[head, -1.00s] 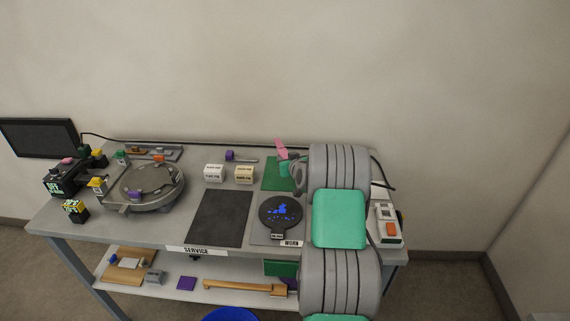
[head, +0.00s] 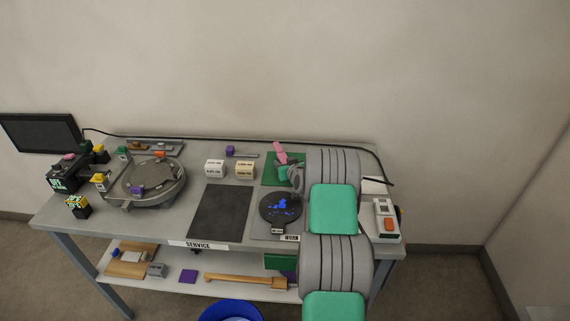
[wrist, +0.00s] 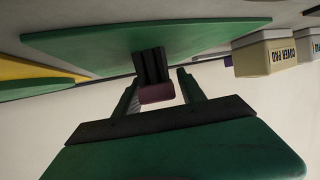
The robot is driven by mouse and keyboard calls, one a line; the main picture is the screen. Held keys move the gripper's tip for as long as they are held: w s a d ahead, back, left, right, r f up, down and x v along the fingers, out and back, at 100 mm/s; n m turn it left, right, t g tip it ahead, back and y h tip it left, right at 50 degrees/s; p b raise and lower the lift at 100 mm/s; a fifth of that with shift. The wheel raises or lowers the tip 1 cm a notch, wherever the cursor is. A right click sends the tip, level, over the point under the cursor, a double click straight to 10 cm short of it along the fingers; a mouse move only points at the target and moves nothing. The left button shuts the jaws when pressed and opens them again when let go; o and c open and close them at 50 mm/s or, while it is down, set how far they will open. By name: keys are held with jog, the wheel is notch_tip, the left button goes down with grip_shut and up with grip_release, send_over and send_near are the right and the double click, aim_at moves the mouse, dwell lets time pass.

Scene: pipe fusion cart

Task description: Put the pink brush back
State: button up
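The pink brush (head: 280,152) rises tilted over the green mat (head: 270,168) at the back of the cart top. My gripper (head: 284,168) is at its lower end, partly covered by my arm. A dark ribbed part (wrist: 150,65) extends from the block toward the green mat (wrist: 90,40). Whether it touches the mat is not clear.
A cream cover pad box (head: 245,170) and a white box (head: 214,168) stand left of the mat. A round dark plate with blue bits (head: 280,212) is in front. A dark mat (head: 220,210) is clear. My arm hides the area to the right.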

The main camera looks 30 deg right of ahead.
jog(key=shift+o, duration=0.4)
jog(key=shift+r, duration=0.15)
jog(key=shift+s+r+p, duration=0.1)
jog(key=shift+p, duration=0.2)
jog(key=b+v, duration=0.3)
jog(key=v, duration=0.8)
jog(key=shift+s+r, duration=0.1)
jog(key=shift+s, duration=0.1)
jog(key=s+a+r+n+g+y, duration=0.1)
jog(key=s+a+r, duration=0.15)
jog(key=a, duration=0.55)
jog(key=s+a+r+n+g+y, duration=0.1)
jog(key=s+a+r+g+y, duration=0.1)
jog(key=a+r, duration=0.35)
jog(key=s+a+r+n+g+y, duration=0.1)
jog(key=s+a+r, duration=0.1)
jog(key=a, duration=0.8)
jog(key=s+a+r+g, duration=0.1)
jog(key=s+a, duration=0.3)
jog(key=s, duration=0.6)
jog(key=s+a+r+g, duration=0.1)
jog(key=s+a+g, duration=0.3)
jog(key=s, duration=0.6)
jog(key=shift+s+a, duration=0.3)
jog(key=shift+a, duration=0.3)
